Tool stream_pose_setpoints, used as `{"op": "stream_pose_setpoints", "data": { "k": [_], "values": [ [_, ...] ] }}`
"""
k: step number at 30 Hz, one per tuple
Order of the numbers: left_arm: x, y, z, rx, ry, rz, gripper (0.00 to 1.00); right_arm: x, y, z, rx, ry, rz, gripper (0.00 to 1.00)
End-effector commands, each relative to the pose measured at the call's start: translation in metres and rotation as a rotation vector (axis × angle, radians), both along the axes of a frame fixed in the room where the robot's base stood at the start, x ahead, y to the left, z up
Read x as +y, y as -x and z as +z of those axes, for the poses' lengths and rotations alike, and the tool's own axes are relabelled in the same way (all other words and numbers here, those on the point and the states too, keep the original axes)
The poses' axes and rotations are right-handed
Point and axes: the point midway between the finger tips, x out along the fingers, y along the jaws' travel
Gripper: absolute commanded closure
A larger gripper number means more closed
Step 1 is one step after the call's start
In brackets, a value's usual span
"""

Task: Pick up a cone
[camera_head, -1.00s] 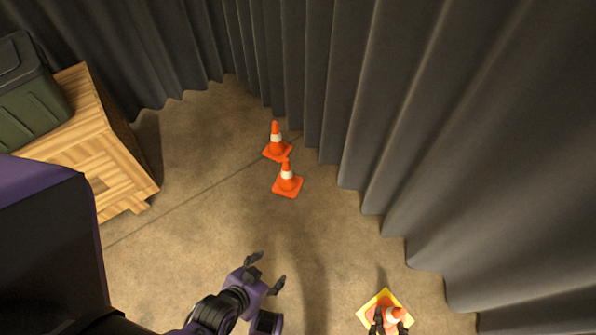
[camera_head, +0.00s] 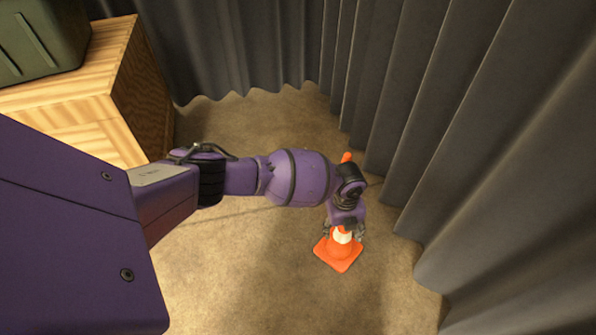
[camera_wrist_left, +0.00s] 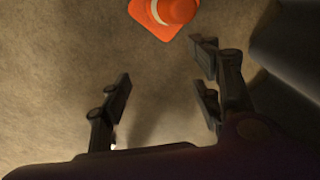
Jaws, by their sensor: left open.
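An orange traffic cone (camera_head: 338,254) with a white band stands on the floor right of centre in the head view. My left gripper (camera_head: 344,232) appears over its upper part, with a finger on each side of the white band. A second cone (camera_head: 346,157) is mostly hidden behind my left arm; only an orange bit shows. In the left wrist view my gripper (camera_wrist_left: 163,85) is open, with bare floor between the fingers. A cone (camera_wrist_left: 172,10) there is cut by the top edge, beyond the fingertips and apart from them. I cannot tell which cone it is. My right gripper is not in view.
A wooden crate (camera_head: 95,112) with a dark green box (camera_head: 40,38) on it stands at the upper left. Dark pleated curtains (camera_head: 440,130) close off the back and right, near the cones. The floor (camera_head: 250,285) in front is clear.

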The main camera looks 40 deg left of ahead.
Motion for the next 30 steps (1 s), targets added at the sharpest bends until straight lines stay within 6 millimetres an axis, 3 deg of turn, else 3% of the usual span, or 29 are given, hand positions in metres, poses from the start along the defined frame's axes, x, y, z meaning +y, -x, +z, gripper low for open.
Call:
{"op": "stream_pose_setpoints", "data": {
  "k": [1,3,6,20,30],
  "values": [
    [0.010,-0.026,-0.008,-0.005,-0.024,-0.037,0.42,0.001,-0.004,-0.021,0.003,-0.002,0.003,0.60],
    [0.019,-0.046,-0.008,-0.002,-0.046,-0.080,0.42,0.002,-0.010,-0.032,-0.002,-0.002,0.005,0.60],
    [0.023,-0.052,-0.022,0.011,-0.055,-0.103,0.42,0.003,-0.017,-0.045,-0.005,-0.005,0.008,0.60],
    [0.024,-0.057,-0.063,0.014,-0.057,-0.113,0.42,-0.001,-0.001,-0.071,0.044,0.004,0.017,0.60],
    [0.021,-0.057,-0.108,0.014,-0.057,-0.112,0.42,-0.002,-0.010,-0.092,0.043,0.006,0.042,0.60]
  ]
}}
